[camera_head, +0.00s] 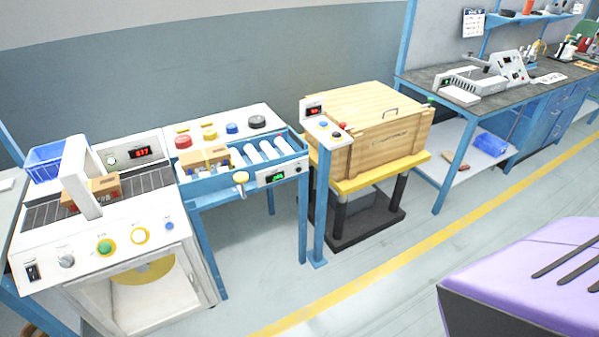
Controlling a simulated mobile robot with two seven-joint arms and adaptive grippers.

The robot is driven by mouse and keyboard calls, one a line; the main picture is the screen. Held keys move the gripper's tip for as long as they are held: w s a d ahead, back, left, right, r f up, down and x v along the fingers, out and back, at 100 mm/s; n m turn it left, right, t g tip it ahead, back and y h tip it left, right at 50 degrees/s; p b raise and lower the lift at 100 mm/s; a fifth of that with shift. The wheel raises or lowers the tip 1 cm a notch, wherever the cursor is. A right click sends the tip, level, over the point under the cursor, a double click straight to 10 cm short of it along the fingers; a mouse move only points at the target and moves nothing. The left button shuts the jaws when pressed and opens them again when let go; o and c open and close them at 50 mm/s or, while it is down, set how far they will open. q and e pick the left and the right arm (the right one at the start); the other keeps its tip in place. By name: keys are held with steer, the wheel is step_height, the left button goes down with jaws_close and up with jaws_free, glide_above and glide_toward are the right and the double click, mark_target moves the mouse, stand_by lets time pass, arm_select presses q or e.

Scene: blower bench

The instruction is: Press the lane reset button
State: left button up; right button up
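No label reading "lane reset" is legible, so I cannot tell which button it is. The white panel behind the roller lane (265,152) carries a red button (183,141), a blue button (232,128) and a black button (257,121). A post panel (323,130) has small blue and red buttons. Neither of my grippers is in view.
A cardboard box (205,159) lies on the lane, another (104,188) under the left machine's white arch (77,178). A wooden crate (375,125) stands on a yellow-topped lift (390,172). A purple-topped shape (530,265) fills the lower right. The floor in front is clear.

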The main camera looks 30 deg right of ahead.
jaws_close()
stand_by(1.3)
